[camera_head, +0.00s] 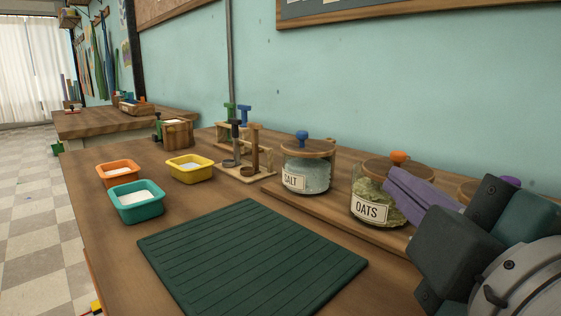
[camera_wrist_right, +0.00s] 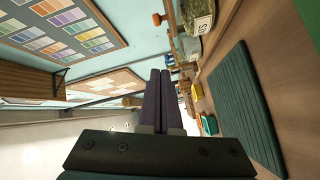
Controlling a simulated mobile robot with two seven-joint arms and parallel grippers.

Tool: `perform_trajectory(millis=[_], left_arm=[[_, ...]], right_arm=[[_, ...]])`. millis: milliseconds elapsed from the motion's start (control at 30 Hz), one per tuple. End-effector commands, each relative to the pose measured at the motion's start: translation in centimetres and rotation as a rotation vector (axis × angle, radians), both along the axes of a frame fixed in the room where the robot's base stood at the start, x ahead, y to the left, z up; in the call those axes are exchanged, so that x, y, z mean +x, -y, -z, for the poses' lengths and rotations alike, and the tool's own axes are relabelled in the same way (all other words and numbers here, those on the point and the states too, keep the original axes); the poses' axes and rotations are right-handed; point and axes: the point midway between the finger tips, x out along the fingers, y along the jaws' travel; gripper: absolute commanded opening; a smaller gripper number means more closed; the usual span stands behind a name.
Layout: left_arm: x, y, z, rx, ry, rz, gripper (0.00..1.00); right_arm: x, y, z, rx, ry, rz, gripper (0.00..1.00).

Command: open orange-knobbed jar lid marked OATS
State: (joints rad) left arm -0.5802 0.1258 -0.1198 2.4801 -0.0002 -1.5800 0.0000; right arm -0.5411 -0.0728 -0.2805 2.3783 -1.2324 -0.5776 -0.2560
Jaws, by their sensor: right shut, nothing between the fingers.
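The glass OATS jar (camera_head: 367,211) stands on a wooden board at the right of the head view, holding pale green-yellow contents. Its round wooden lid (camera_head: 372,167) sits on top, with an orange knob (camera_head: 398,156). In the right wrist view the orange knob (camera_wrist_right: 158,20) and part of the jar (camera_wrist_right: 196,8) show at the top edge, turned sideways. My right gripper (camera_head: 390,182) is shut and empty. Its purple fingers overlap the right side of the jar and lid in the head view; I cannot tell whether they touch. In the right wrist view the fingertips (camera_wrist_right: 160,72) are together, pointing away from the jar.
The SALT jar (camera_head: 306,176) with a blue knob stands left of OATS. A purple knob (camera_head: 510,182) shows behind my right gripper. A green ridged mat (camera_head: 250,262) lies in front. Orange (camera_head: 118,173), teal (camera_head: 138,203) and yellow (camera_head: 190,169) trays and a tool rack (camera_head: 246,168) stand left.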

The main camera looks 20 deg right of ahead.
Motion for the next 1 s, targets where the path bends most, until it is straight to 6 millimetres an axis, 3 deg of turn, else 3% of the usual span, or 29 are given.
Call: perform_trajectory(millis=[133,367,800,1000], left_arm=[[0.0,0.0,0.3,0.000,0.000,0.000,0.50],[0.0,0.0,-0.1,-0.001,0.000,-0.001,0.50],[0.0,0.3,-0.4,-0.011,0.000,-0.006,0.50],[0.0,0.3,-0.4,-0.011,0.000,-0.006,0.50]], right_arm=[[0.0,-0.9,-0.4,-0.129,-0.056,0.008,0.00],[1.4,-0.5,-0.6,-0.169,-0.069,0.009,0.00],[9.7,2.6,-0.1,-0.168,-0.069,0.011,0.00],[9.0,5.5,0.6,-0.167,-0.074,0.010,0.00]])
